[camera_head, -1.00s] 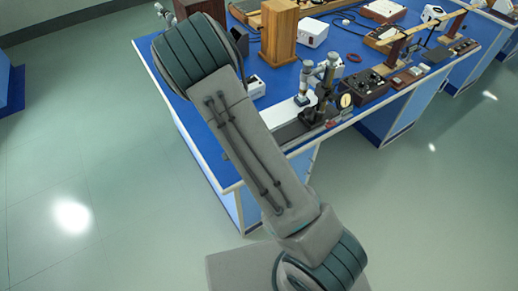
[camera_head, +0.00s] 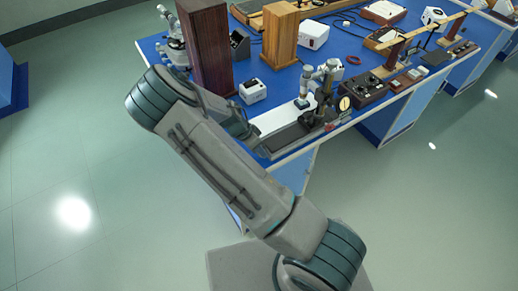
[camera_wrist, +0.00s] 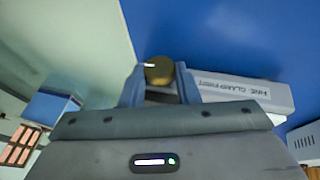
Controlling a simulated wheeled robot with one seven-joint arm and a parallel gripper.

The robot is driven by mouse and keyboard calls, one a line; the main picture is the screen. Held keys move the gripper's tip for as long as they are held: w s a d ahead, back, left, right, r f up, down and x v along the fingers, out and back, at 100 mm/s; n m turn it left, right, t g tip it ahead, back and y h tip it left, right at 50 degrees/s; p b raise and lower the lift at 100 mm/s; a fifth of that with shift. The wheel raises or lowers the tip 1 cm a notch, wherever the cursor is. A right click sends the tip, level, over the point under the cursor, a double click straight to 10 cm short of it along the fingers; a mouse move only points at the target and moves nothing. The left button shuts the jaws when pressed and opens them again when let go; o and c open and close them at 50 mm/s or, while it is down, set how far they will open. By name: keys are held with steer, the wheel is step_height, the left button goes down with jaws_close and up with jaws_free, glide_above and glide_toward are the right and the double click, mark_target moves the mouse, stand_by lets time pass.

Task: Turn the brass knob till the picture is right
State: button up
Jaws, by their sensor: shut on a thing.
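The brass knob (camera_wrist: 158,70) shows in the wrist view between the two fingers of my gripper (camera_wrist: 157,88), which is shut on it. A pale grey housing (camera_wrist: 245,92) lettered "CLAMP FIRST", its first word hard to read, lies just right of the knob. In the head view, my gripper (camera_head: 240,127) is partly hidden by my arm at the bench's near left edge, beside a white-topped instrument (camera_head: 274,119). The knob cannot be made out there. No picture or screen is readable in either view.
The blue bench (camera_head: 262,72) carries a dark wooden box (camera_head: 206,45), a lighter wooden box (camera_head: 281,35), a microscope (camera_head: 172,42) and a small white box (camera_head: 252,91). A metal stand (camera_head: 322,85) and dial gauge (camera_head: 344,103) stand to the right. Floor at left is clear.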

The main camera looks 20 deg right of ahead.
steer(key=g+b, duration=0.1)
steer(key=g+h+b, duration=0.1)
steer(key=shift+w+f+n+g, duration=0.3)
steer(key=shift+w+f, duration=0.05)
steer(key=shift+f, duration=0.05)
steer(key=g+b, duration=0.1)
steer(key=b, duration=0.1)
steer(key=g+h+b, duration=0.1)
steer(key=g+b, duration=0.1)
steer(key=shift+w+a+f+n+b, duration=0.15)
steer(key=shift+f+n+b, duration=0.15)
steer(key=shift+n+b, duration=0.1)
steer(key=g+h+b, duration=0.1)
steer(key=g+b, duration=0.1)
steer(key=b, duration=0.1)
steer(key=shift+w+f+n+g+h, duration=0.1)
steer(key=shift+n+g+h, duration=0.2)
steer(key=shift+n, duration=0.1)
steer(key=shift+g+h+b, duration=0.4)
steer(key=shift+g+b, duration=0.2)
steer(key=shift+b, duration=0.5)
steer(key=o, duration=1)
steer(key=shift+c, duration=0.2)
steer(key=shift+a+r, duration=0.1)
steer(key=shift+r, duration=0.1)
